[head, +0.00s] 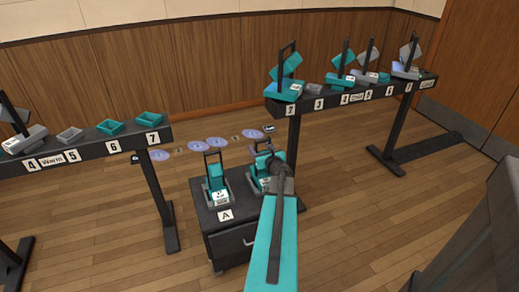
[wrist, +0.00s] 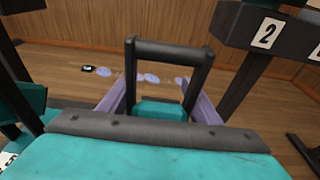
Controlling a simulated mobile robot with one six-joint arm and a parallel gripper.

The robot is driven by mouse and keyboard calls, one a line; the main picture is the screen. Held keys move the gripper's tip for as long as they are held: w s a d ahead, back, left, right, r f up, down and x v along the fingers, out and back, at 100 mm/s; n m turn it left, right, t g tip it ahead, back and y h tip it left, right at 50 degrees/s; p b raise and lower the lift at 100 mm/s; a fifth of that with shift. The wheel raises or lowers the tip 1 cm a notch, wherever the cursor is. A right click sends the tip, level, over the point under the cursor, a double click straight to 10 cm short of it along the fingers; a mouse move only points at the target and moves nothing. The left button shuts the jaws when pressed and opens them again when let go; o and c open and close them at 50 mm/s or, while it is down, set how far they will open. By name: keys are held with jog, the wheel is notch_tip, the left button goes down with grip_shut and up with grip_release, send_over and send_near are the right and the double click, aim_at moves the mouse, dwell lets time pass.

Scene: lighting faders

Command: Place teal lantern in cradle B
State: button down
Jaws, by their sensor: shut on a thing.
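A teal lantern (head: 264,172) with a dark loop handle is at the right side of the small dark cabinet (head: 224,243). My gripper (head: 267,155) is shut on it. In the wrist view the lavender fingers stand on either side of its dark handle (wrist: 170,46), with a teal part of the lantern (wrist: 165,109) between them. A grey cradle (head: 253,186) shows beside and below the lantern; its label is hidden behind my arm. I cannot tell whether the lantern rests fully in it.
Another teal lantern (head: 217,184) stands upright in the cradle labelled A, close on the left. Dark rails with numbered places stand left (head: 85,148) and right (head: 352,97), holding teal and grey pieces. Lilac discs (head: 197,146) lie on the wooden floor behind the cabinet.

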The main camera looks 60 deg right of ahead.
dwell(0.3)
jog(key=c, duration=0.6)
grip_release()
jog(key=shift+s+a+r, duration=0.1)
jog(key=shift+v, duration=5.9)
jog(key=shift+s, duration=0.1)
